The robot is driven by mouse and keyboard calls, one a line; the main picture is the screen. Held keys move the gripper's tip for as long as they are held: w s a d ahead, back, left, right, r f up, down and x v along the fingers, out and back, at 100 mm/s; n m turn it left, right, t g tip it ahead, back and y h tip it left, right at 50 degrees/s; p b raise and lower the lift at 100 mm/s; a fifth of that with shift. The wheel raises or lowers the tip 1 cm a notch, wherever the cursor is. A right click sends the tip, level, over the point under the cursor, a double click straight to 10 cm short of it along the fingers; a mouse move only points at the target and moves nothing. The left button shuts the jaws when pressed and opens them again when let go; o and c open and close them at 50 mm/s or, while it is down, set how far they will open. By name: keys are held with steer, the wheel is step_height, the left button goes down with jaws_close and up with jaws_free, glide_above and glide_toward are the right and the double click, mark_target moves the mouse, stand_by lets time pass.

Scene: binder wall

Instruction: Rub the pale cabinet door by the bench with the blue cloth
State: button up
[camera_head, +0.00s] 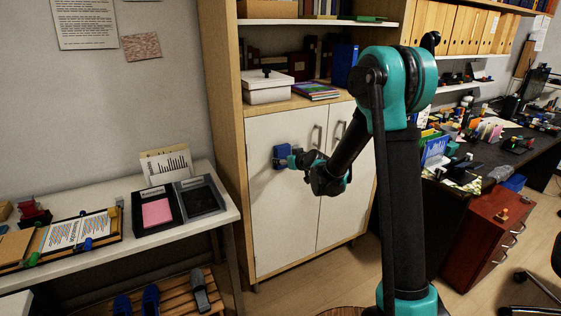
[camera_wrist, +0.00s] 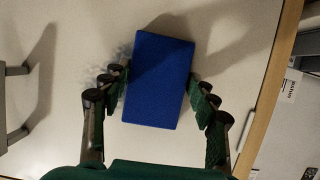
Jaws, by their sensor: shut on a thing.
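The pale cabinet door by the bench (camera_head: 282,222) is the left of two doors and is closed. It fills most of the wrist view (camera_wrist: 75,30). My gripper (camera_head: 291,159) is shut on the blue cloth (camera_head: 281,153), a thick rectangular pad, at the upper part of this door. In the wrist view the cloth (camera_wrist: 158,80) sits between my two fingers (camera_wrist: 157,92) and looks flat against the door; I cannot tell if it touches. A faint speckled patch (camera_wrist: 122,58) shows on the door beside the cloth. The cloth hides the surface behind it.
The door's handle (camera_head: 317,139) stands out to the right of the cloth, close to my wrist. The bench (camera_head: 150,238) with trays and a clipboard is at left. Shelves with a white box (camera_head: 267,92) are above. A dark desk (camera_head: 480,165) and red drawer unit (camera_head: 480,235) are at right.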

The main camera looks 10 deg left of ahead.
steer(key=w+d, duration=0.5)
steer(key=d, duration=0.3)
steer(key=shift+w, duration=0.35)
stand_by(0.6)
steer(key=shift+a, duration=0.1)
steer(key=s+a, duration=0.4)
steer(key=a, duration=0.2)
steer(key=shift+s+a, duration=0.2)
steer(key=shift+s, duration=0.2)
stand_by(0.3)
